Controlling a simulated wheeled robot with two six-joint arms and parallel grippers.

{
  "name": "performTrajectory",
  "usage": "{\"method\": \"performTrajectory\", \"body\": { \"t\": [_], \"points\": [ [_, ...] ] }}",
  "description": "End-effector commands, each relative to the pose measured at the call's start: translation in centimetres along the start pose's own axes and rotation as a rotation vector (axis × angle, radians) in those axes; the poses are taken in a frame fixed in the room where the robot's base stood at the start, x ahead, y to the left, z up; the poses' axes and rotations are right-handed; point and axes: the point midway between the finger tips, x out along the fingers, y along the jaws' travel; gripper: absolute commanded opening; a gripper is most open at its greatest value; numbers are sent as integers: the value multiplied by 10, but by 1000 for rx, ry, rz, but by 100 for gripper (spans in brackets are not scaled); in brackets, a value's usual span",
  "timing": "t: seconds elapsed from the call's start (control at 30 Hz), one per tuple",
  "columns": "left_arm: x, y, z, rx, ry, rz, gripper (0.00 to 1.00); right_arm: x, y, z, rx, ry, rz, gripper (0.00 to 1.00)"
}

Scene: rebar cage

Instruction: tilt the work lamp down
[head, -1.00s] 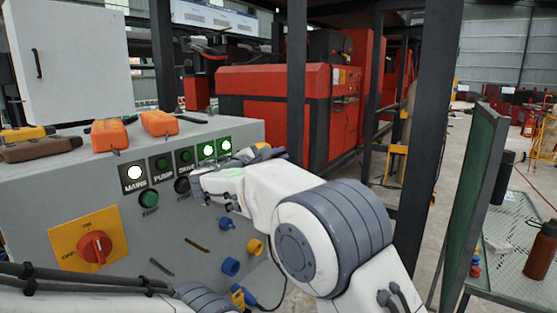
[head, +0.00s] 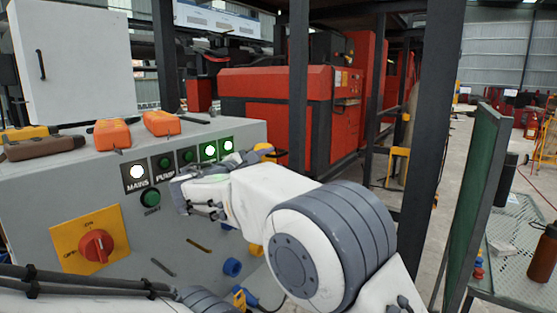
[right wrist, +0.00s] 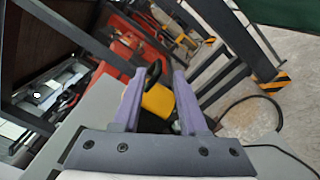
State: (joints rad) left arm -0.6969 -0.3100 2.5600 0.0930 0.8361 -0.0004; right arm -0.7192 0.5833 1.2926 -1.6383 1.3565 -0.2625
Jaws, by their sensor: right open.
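A yellow and black item, apparently the work lamp (right wrist: 158,100), shows between the fingers of my right gripper (right wrist: 158,76) in the right wrist view. The fingers stand apart on either side of it; whether they touch it I cannot tell. In the head view a bit of yellow (head: 263,149) shows past my right wrist, at the far right edge of the grey control cabinet (head: 60,190).
Orange handheld boxes (head: 161,123) and a brown one (head: 45,148) lie on the cabinet top. Its front carries lit buttons (head: 137,172) and a red rotary switch (head: 96,246). Dark steel posts (head: 297,90) stand behind. A green panel (head: 475,200) is at the right.

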Motion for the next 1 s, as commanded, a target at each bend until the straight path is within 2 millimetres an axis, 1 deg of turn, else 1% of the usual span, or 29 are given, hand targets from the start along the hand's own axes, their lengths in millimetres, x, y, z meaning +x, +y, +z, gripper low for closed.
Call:
{"method": "performTrajectory", "body": {
  "t": [0.03,0.1,0.2,0.3,0.43,0.77,0.83,0.87,0.97,1.0],
  "points": [
    [3,0,0,0,0,0,0,-12,0,-1,1,3,3,42],
    [4,0,0,0,0,0,0,-26,-1,-1,0,3,2,42],
    [6,0,0,0,0,0,0,-42,0,-1,0,3,1,42],
    [6,0,0,0,0,0,0,-54,0,-1,0,1,1,42],
    [6,0,0,0,0,0,0,-61,0,0,-1,1,0,42],
    [6,0,0,0,0,0,0,-62,-2,0,0,3,-6,42],
    [6,0,0,0,0,0,0,-61,-10,2,1,20,-37,42],
    [6,0,0,0,0,0,0,-60,-17,3,3,34,-63,42],
    [6,0,0,0,0,0,0,-62,-59,10,19,113,-208,42],
    [6,0,0,0,0,0,0,-66,-83,14,33,153,-292,42]
  ]
}}
